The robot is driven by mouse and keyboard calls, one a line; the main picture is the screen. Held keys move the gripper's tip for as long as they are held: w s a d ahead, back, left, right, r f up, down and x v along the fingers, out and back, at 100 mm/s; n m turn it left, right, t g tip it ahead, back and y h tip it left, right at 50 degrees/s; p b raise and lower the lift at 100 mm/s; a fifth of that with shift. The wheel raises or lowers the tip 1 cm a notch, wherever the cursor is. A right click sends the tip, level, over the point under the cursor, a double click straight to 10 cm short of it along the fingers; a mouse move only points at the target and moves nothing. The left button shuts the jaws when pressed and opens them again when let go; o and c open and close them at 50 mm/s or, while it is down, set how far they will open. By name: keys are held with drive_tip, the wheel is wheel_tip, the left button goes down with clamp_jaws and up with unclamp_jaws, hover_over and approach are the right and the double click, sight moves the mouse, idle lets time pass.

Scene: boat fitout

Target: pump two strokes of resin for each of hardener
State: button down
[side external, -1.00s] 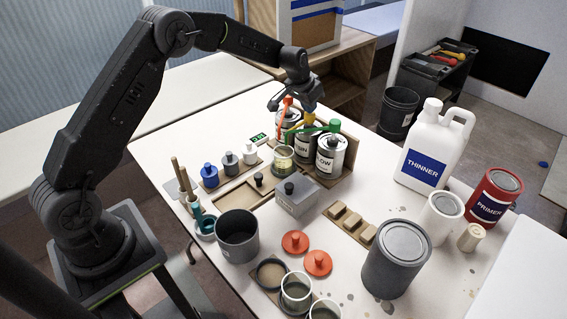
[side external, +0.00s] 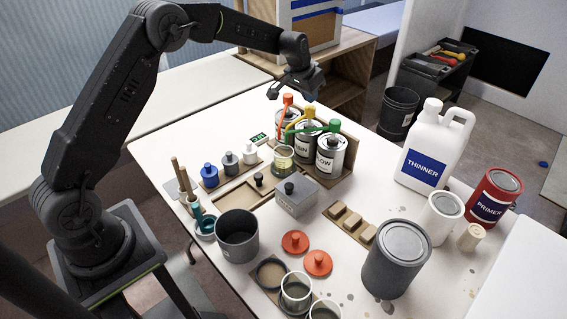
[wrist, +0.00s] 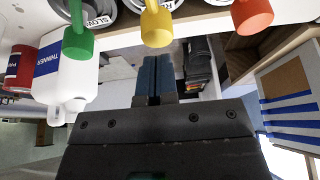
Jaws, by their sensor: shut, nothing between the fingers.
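Three pump cans stand in a wooden rack at the back of the table. The RESIN can (side external: 304,146) has a yellow pump head (side external: 309,111), the SLOW can (side external: 330,158) a green one (side external: 335,126), and the third can (side external: 285,124) a red one (side external: 288,99). The pump spouts lead toward a clear cup (side external: 283,157) with some yellowish content. My gripper (side external: 309,97) is shut and empty, above the pumps and apart from them. In the wrist view its blue fingers (wrist: 157,74) are together, beyond the yellow head (wrist: 157,24), between the green (wrist: 77,42) and red (wrist: 252,14) heads.
A small green display (side external: 259,138) is left of the cup. A grey box (side external: 296,199) and a dark pot (side external: 237,236) stand in front. The THINNER jug (side external: 427,150), a PRIMER can (side external: 491,197) and a large grey can (side external: 394,260) are to the right.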

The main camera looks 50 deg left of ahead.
drive_tip(key=shift+r, duration=1.45)
drive_tip(key=shift+s+r, duration=0.1)
drive_tip(key=shift+r, duration=0.15)
drive_tip(key=s+d+r, duration=0.3)
drive_tip(key=s+r, duration=0.4)
drive_tip(key=s, duration=0.3)
drive_tip(key=s+d+r, duration=0.3)
drive_tip(key=s+r, duration=0.4)
drive_tip(key=s, duration=0.2)
drive_tip(key=s+d+f, duration=0.1)
drive_tip(key=s, duration=1)
drive_tip(key=s+d+f+t, duration=0.1)
drive_tip(key=s+d+f, duration=0.1)
drive_tip(key=s, duration=0.9)
drive_tip(key=shift+d+f, duration=0.2)
drive_tip(key=shift+f, duration=0.1)
